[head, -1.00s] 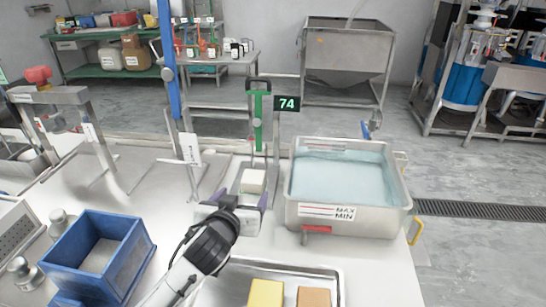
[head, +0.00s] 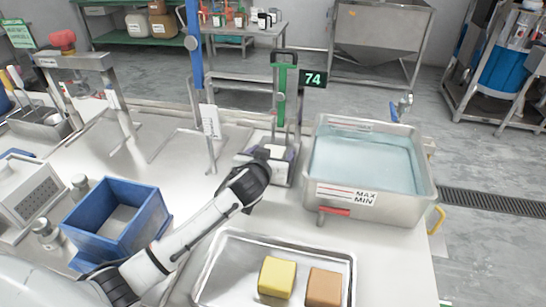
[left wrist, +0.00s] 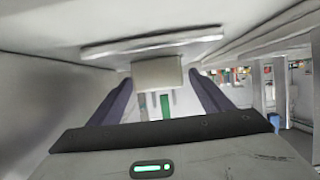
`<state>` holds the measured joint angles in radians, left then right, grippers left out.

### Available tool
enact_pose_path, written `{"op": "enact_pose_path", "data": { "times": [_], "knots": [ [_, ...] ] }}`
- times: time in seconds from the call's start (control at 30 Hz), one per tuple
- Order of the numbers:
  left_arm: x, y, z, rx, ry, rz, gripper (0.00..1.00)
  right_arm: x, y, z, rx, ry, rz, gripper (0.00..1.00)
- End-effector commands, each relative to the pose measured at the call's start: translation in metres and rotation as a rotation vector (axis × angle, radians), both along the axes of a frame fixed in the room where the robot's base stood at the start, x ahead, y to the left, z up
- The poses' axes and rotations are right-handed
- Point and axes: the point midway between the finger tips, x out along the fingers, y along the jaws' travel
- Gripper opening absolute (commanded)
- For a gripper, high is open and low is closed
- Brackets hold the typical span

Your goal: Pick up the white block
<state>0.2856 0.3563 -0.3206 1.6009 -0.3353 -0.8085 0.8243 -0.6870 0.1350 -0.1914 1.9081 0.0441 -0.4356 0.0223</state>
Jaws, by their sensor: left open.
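The white block (head: 276,151) is on the small platform of the stand with the green upright (head: 284,97). My left gripper (head: 268,160) is open at the front of this platform, partly covering the block. In the left wrist view, the block (left wrist: 158,74) shows ahead between the two purple-grey fingers, with one finger on each side. I cannot tell whether the fingers touch it. My right gripper is not in view.
A steel basin (head: 325,201) of pale blue water stands right of the stand. A metal tray (head: 222,270) with a yellow block (head: 277,278) and a brown block (head: 323,287) lies in front. A blue bin (head: 90,244) is at left. A display (head: 313,79) reads 74.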

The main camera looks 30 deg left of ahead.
Motion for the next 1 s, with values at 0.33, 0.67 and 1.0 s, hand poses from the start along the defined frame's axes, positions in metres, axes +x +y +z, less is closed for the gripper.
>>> {"op": "enact_pose_path", "data": {
  "times": [0.33, 0.67, 1.0],
  "knots": [
    [0.005, 0.001, -0.002, 0.001, 0.000, -0.001, 0.68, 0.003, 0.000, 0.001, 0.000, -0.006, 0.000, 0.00],
    [0.005, 0.001, -0.001, 0.000, -0.002, -0.001, 0.24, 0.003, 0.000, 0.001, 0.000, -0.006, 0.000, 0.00],
    [0.006, 0.001, 0.024, -0.001, -0.007, -0.001, 0.24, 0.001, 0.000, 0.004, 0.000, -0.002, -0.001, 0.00]
  ]
}}
